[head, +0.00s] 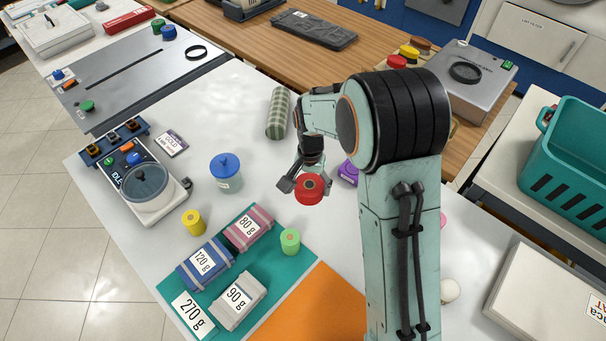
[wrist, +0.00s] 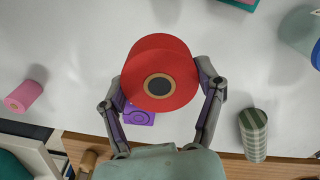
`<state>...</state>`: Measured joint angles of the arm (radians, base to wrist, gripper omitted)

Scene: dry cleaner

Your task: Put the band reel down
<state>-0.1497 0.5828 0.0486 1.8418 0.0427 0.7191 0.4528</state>
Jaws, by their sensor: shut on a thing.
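The band reel is a red roll (head: 309,192) with a dark-centred tan core. My gripper (head: 306,184) is shut on it near the middle of the white table (head: 240,110). In the wrist view the red reel (wrist: 172,55) sits between the two fingers of my gripper (wrist: 165,88), with its flat end facing the camera. The reel appears to be held above the table, its shadow lying apart from it. A purple object (wrist: 138,114) shows on the table partly behind the reel; my arm hides part of it in the head view.
A pink roll (wrist: 26,95) lies at the wrist view's left. White tabletop between the jar and reel is clear.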

